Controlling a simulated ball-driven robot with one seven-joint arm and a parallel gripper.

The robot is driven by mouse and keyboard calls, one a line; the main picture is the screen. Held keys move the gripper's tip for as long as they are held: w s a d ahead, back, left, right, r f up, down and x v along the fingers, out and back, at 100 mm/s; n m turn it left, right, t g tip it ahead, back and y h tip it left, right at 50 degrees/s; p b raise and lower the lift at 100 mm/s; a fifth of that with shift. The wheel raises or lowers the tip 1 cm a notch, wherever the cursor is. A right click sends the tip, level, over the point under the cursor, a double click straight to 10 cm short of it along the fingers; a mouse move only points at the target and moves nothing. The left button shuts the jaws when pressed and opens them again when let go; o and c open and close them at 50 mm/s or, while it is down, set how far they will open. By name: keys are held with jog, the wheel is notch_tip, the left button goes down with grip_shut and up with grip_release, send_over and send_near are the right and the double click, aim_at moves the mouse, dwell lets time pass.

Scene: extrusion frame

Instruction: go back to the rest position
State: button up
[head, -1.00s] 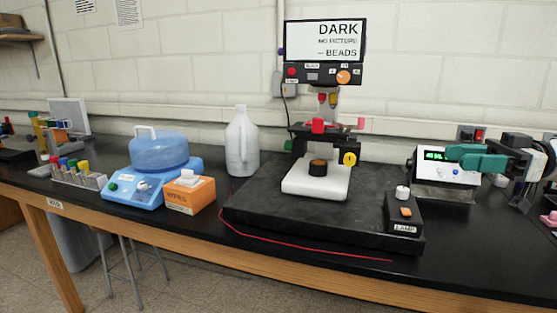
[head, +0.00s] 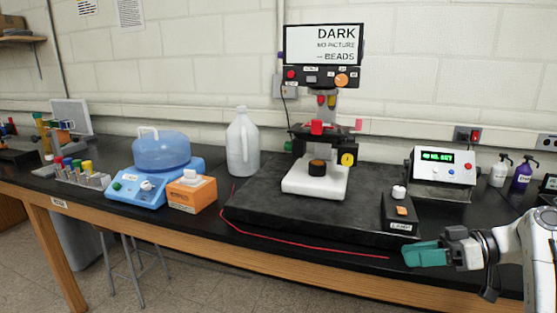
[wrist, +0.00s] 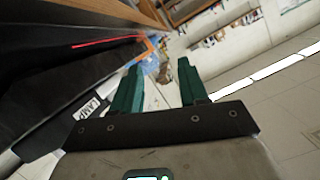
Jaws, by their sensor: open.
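My white arm enters from the right edge of the head view. No object is held.
The black bench (head: 460,213) carries a microscope stand (head: 322,120) on a dark slab, a lamp box (head: 402,212), a green-display meter (head: 444,165), a white jug (head: 242,145) and a blue-lidded device (head: 160,165). Two pump bottles stand at right. Floor shows in front.

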jog(key=s+a+f+m+g+h+p, duration=0.1)
jog(key=s+a+f+m+h, duration=0.2)
jog(key=s+f, duration=0.7)
jog(key=s+a+f+m+h+p, duration=0.1)
jog(key=s+a+f+m+h, duration=0.4)
jog(key=f, duration=0.9)
jog(key=s+d+f+m+g+h, duration=0.1)
jog(key=s+d+h, duration=0.2)
jog(key=s, duration=0.9)
jog(key=s+d+f+m+h, duration=0.1)
jog(key=s+d+h, duration=0.2)
jog(key=s, duration=1)
jog(key=shift+s+d+m+g+p, duration=0.15)
jog(key=shift+d+m+g+p, duration=0.25)
jog(key=shift+p, duration=0.05)
